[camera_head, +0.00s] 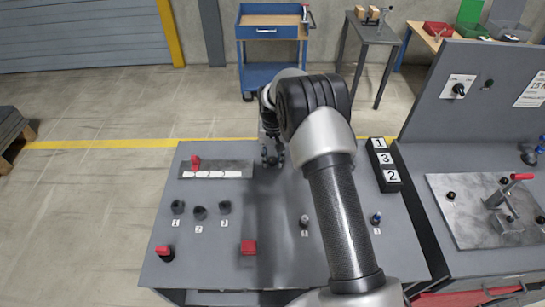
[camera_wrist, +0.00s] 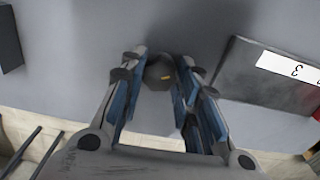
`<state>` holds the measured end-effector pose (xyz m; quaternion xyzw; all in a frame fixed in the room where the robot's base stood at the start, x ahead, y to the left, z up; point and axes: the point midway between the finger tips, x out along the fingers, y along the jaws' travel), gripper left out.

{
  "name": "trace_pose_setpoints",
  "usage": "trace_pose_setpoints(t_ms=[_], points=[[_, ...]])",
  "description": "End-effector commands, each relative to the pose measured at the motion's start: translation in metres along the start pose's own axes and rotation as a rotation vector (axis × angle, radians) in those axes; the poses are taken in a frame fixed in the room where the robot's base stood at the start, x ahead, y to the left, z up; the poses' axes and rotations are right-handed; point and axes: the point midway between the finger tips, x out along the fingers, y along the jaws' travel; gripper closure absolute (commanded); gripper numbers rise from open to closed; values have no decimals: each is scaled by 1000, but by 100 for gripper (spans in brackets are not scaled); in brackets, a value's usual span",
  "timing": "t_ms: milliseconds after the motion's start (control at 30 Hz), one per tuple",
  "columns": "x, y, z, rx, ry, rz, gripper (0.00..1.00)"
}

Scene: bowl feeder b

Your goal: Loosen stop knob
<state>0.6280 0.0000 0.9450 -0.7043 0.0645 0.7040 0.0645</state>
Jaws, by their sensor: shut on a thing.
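My gripper (camera_head: 272,158) is over the back part of the grey panel table, just right of the slotted plate with a red lever. In the wrist view my gripper (camera_wrist: 158,75) has its fingers on either side of a dark round knob (camera_wrist: 158,70) with a small yellow mark, and is shut on it. I take this for the stop knob. In the head view my gripper hides the knob.
The plate (camera_head: 240,164) has a red lever (camera_head: 196,163) and white number labels. A black numbered block (camera_head: 375,143) is right of my arm. A tall grey panel (camera_head: 480,95) stands farther right.

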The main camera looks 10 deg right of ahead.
Motion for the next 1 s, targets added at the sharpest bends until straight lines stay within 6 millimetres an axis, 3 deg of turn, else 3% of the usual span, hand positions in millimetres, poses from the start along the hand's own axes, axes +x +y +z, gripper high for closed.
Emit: trace_pose_setpoints(t_ms=[500, 1000], points=[[1, 1, 0, -450, -1, 0, 94], [1, 2, 0, -644, -2, 0, 94]])
